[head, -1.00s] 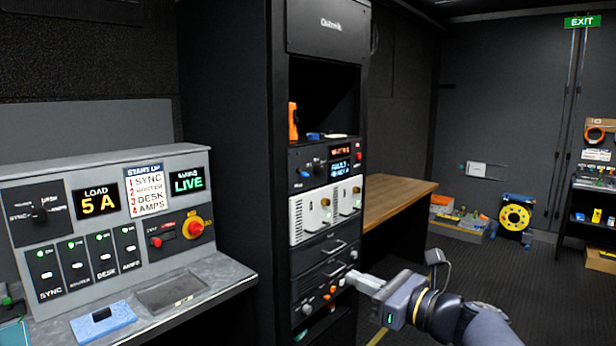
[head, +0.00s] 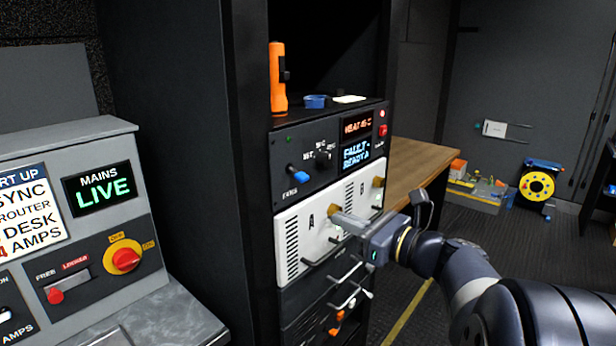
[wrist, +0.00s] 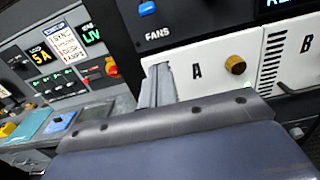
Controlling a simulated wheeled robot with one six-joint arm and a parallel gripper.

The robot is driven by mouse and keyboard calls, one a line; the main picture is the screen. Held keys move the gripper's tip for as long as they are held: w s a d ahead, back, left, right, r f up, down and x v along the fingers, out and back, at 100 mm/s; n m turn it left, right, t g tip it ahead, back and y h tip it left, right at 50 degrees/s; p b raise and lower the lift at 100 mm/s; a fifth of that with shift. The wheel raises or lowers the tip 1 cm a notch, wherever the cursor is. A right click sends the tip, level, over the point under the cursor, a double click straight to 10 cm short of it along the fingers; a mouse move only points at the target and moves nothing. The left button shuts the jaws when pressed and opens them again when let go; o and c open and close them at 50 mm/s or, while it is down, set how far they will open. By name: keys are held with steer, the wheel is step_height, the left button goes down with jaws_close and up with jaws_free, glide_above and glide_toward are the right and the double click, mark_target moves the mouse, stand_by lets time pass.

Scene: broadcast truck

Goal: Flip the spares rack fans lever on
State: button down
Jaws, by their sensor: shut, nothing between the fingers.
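The fans lever is a blue-tipped lever (head: 297,173) on the black panel of the spares rack (head: 305,155), above the "FANS" label. In the wrist view the blue lever (wrist: 147,7) is cut by the top edge, with "FANS" below it. My gripper (head: 343,220) is shut and empty in front of the white modules, below and right of the lever and apart from it. In the wrist view its closed fingers (wrist: 160,82) appear against the white panel left of the letter A, below the lever.
White modules A and B (head: 308,260) have brass knobs and protruding handles. Above the panel stand an orange flashlight (head: 277,80) and a blue roll (head: 315,101). A control desk (head: 95,200) is at left, a wooden bench (head: 405,165) behind my arm.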

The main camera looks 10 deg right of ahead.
mark_target(298, 174)
steer(key=shift+s, duration=0.15)
steer(key=shift+a, duration=0.1)
steer(key=p+x, duration=0.1)
steer(key=x, duration=0.8)
steer(key=shift+w+a, duration=0.15)
steer(key=shift+w, duration=0.1)
steer(key=shift+s+d+r+p, duration=0.15)
steer(key=shift+r+p, duration=0.3)
steer(key=shift+r, duration=0.5)
steer(key=shift+s+d+r+p, duration=0.15)
steer(key=shift+r+p, duration=0.25)
steer(key=shift+r, duration=0.55)
steer(key=shift+r, duration=0.15)
steer(key=shift+r+p, duration=0.15)
steer(key=shift+p, duration=0.4)
steer(key=shift+s+d+g+p, duration=0.1)
steer(key=shift+g+p, duration=0.2)
steer(key=shift+p, duration=0.05)
